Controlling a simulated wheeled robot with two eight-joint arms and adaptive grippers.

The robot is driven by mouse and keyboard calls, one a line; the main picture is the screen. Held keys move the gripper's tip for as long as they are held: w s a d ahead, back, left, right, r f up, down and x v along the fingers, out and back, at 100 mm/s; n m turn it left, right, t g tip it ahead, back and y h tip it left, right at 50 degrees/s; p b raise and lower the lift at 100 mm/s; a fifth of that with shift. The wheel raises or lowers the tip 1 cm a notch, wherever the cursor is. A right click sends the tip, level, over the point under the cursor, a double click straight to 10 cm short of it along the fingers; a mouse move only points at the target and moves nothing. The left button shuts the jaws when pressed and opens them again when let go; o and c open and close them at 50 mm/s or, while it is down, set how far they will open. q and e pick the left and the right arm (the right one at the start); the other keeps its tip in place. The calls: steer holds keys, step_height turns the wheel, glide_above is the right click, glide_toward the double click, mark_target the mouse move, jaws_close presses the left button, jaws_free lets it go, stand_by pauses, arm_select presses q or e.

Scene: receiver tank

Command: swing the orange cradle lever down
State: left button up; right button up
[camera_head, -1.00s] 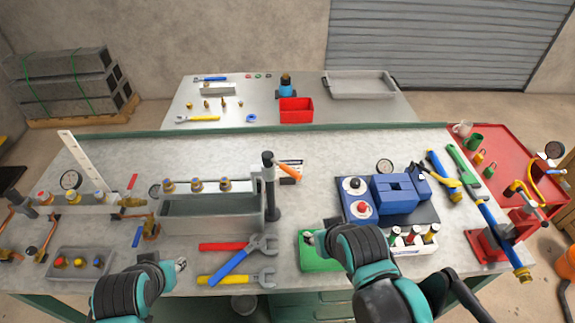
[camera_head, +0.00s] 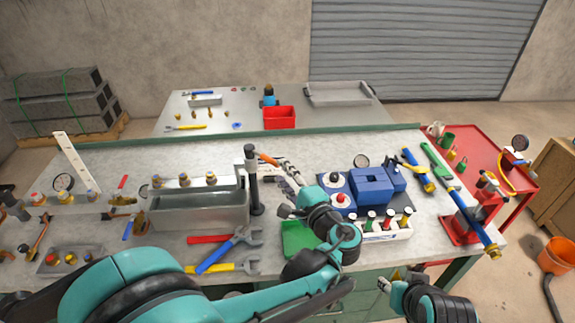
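The orange cradle lever (camera_head: 267,158) sticks out to the right from near the top of a dark upright post (camera_head: 253,182), beside the grey tank (camera_head: 198,212). It slopes slightly down to the right. My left arm reaches in from the left across the bench front. My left gripper (camera_head: 281,188) looks open, its fingers spread just right of the post. The upper finger is close to the lever's outer end; I cannot tell whether they touch. My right gripper (camera_head: 384,285) is low at the right, in front of the bench, small and away from the lever.
Red and blue wrenches (camera_head: 230,248) lie in front of the tank.

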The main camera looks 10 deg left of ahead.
mark_target(275, 166)
arm_select(q)
steer(key=b+x, duration=0.1)
steer(key=x, duration=0.6)
steer(key=shift+a+b, duration=0.2)
steer(key=shift+b, duration=0.1)
jaws_close()
